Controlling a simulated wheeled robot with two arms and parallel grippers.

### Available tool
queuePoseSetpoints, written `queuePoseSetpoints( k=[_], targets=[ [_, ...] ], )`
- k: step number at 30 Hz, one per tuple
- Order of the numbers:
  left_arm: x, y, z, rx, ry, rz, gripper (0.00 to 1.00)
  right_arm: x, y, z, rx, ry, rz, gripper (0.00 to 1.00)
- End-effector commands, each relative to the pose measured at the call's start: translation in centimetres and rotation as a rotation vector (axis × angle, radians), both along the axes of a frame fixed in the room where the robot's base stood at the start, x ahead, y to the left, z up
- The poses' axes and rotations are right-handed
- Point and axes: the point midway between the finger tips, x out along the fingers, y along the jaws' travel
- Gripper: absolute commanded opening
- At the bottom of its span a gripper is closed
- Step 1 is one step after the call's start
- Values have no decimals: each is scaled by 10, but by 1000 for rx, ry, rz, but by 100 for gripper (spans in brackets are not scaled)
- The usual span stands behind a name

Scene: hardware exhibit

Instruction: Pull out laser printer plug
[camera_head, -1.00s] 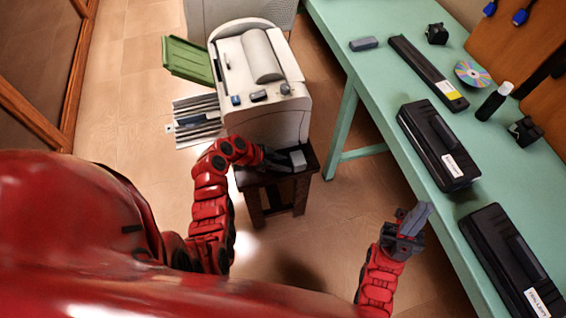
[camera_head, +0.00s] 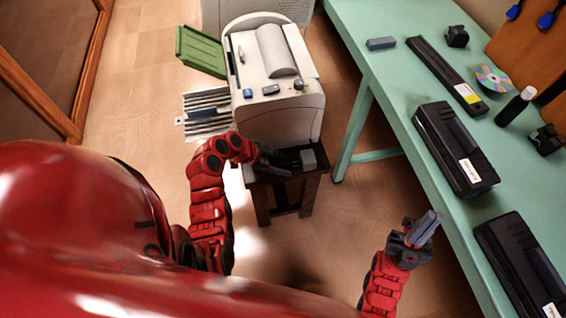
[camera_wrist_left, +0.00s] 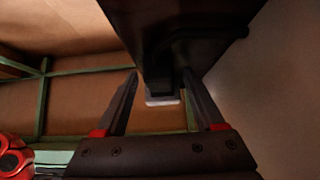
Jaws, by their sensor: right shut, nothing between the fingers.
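The white laser printer (camera_head: 275,75) stands on a small dark stand (camera_head: 313,190). A small grey block (camera_head: 308,160) sits on top of the stand in front of the printer; I cannot tell if it is the plug. My left gripper (camera_head: 284,163) is over the stand, just left of this block. In the left wrist view its fingers (camera_wrist_left: 160,88) are spread. A dark body (camera_wrist_left: 185,40) with a pale piece (camera_wrist_left: 163,100) at its lower end shows beyond and between them, with no clear contact. My right gripper (camera_head: 428,225) is shut and empty, beside the green table.
The green table (camera_head: 400,85) on the right holds black toner cartridges (camera_head: 455,150), a disc (camera_head: 494,78) and a dark bottle (camera_head: 515,107). Its leg (camera_head: 352,130) stands right of the stand. The printer's green flap (camera_head: 202,52) sticks out left. The floor between my arms is clear.

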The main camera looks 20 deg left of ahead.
Motion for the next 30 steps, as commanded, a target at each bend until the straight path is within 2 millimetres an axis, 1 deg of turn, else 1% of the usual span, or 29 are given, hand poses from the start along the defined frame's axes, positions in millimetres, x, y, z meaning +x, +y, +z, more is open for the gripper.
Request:
queuePoseSetpoints(
  k=[7, 11, 14, 17, 21, 22, 24, 30],
  targets=[
    [0, -1, 1, -1, -2, -1, 70, 0, 0, 0, 0, 0, 0, 0],
    [-3, 6, 7, -3, -3, 3, 70, 0, 0, -2, 0, 0, 0, 0],
    [-10, 16, 19, 1, -5, 3, 70, 0, 0, -4, 0, 0, 0, 0],
    [-20, 31, 36, -1, -4, 4, 70, 0, 0, -6, 0, 0, 0, 0],
    [-35, 55, 63, 3, -6, 6, 70, 0, 0, -9, 0, 0, 0, 0],
    [-39, 59, 75, 2, -2, 3, 70, 0, 0, 1, 0, 0, 0, 0],
    [-46, 69, 89, 4, 0, 1, 70, 0, 0, 11, 0, 0, 0, 0],
    [-62, 92, 112, 2, 2, 2, 70, 0, 0, 22, 0, 0, 0, 0]
  ],
)
